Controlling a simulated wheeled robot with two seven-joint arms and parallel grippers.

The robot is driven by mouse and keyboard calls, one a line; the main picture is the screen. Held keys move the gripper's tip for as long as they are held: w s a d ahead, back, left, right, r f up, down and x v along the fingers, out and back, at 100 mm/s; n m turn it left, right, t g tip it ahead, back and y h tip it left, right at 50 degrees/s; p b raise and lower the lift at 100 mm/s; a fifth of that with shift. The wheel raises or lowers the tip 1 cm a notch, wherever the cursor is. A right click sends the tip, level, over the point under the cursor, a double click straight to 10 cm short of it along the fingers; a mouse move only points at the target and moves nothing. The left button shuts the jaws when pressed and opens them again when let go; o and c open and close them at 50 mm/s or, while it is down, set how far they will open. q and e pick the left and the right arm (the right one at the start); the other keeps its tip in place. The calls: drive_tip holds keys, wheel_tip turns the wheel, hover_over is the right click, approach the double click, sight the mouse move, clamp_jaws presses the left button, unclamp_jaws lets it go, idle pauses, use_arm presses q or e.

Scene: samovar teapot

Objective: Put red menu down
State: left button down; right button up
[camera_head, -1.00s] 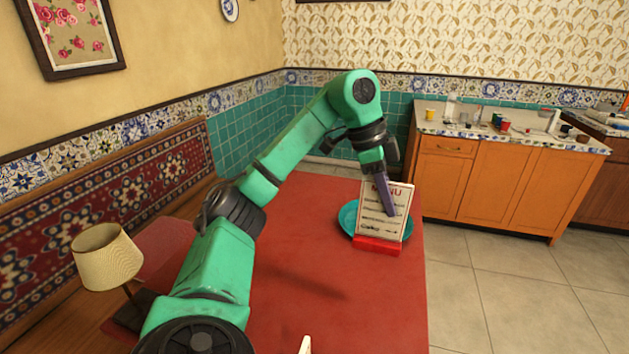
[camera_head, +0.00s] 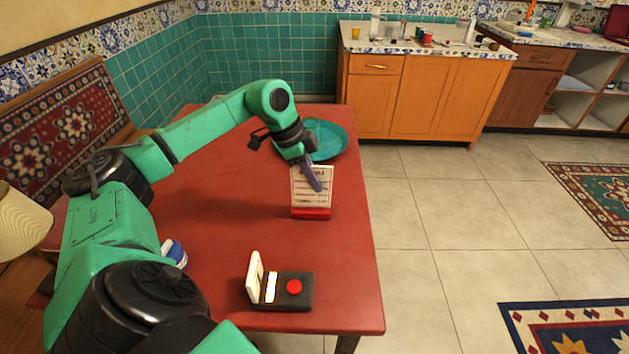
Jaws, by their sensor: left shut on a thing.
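The red menu (camera_head: 311,189) is a white card with printed lines standing upright in a red base (camera_head: 311,213). It is over the right part of the red table (camera_head: 230,215), in front of the teal plate. My left gripper (camera_head: 314,178) is shut on the card's upper part, one dark finger across its front. I cannot tell whether the base touches the table. My right gripper is not in view.
A teal plate (camera_head: 330,138) lies at the table's far right. A black stand with a red button (camera_head: 294,287) and a white upright piece is near the front edge. A blue and white item (camera_head: 174,252) is partly behind my arm. The table between is clear.

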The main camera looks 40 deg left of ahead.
use_arm(q)
drive_tip(key=c, duration=1)
unclamp_jaws()
drive_tip(key=p+v, duration=0.1)
drive_tip(key=v, duration=1.1)
drive_tip(key=shift+w, duration=0.1)
